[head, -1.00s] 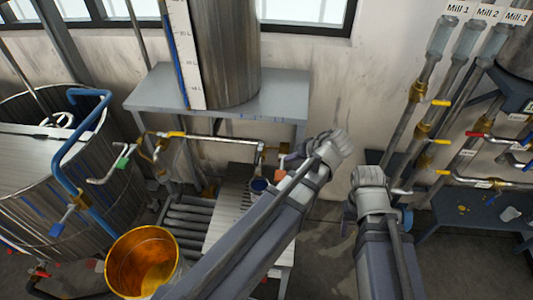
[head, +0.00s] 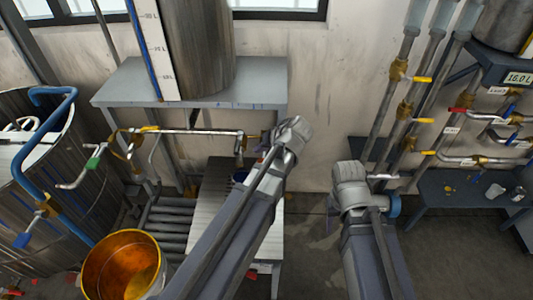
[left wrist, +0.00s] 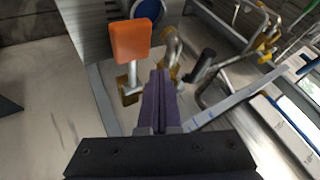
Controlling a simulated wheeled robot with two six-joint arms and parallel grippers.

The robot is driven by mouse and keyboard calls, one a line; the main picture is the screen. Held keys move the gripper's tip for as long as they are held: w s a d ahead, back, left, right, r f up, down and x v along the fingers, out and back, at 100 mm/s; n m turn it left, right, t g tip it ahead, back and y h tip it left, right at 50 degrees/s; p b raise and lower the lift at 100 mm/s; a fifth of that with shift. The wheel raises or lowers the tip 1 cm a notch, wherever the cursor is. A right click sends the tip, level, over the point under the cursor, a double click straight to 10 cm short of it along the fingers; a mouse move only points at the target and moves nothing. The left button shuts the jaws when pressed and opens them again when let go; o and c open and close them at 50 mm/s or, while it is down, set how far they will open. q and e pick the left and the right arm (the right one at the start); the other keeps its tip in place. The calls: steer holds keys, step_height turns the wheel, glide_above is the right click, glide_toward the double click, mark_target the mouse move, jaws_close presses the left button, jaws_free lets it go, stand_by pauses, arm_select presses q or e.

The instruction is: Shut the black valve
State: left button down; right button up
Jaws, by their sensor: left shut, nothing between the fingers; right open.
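In the left wrist view my left gripper (left wrist: 158,88) is shut, with nothing between its purple fingers. A black valve handle (left wrist: 203,66) stands just right of the fingertips, by a brass fitting and a curved metal pipe; it appears apart from the fingers. Whether the valve is open or shut I cannot tell. An orange handle (left wrist: 131,41) on a metal stem stands left of the fingertips. In the head view my left wrist covers the right end of the horizontal pipe (head: 205,132) and hides the fingers there. My right arm shows, but its fingers are hidden.
A grey stand (head: 130,84) carries a steel tank (head: 203,48) behind the pipe. A valve with a green handle (head: 94,160) is at the left. A golden bucket (head: 122,265) stands on the floor. Mill pipes with yellow-handled valves (head: 423,79) and a blue-grey bench (head: 440,200) are at the right.

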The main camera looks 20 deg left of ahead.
mark_target(238, 142)
arm_select(q)
steer(key=shift+s+a+r+p, duration=0.1)
steer(key=shift+s+a+p, duration=0.1)
steer(key=shift+a, duration=0.5)
steer(key=shift+s+a+p, duration=0.1)
steer(key=shift+a+p, duration=0.15)
steer(key=shift+a, duration=0.4)
steer(key=shift+s+a+r+p, duration=0.1)
steer(key=shift+s+a+p, duration=0.1)
steer(key=shift+a, duration=0.5)
arm_select(e)
steer(key=shift+r, duration=0.2)
arm_select(q)
steer(key=shift+w, duration=0.1)
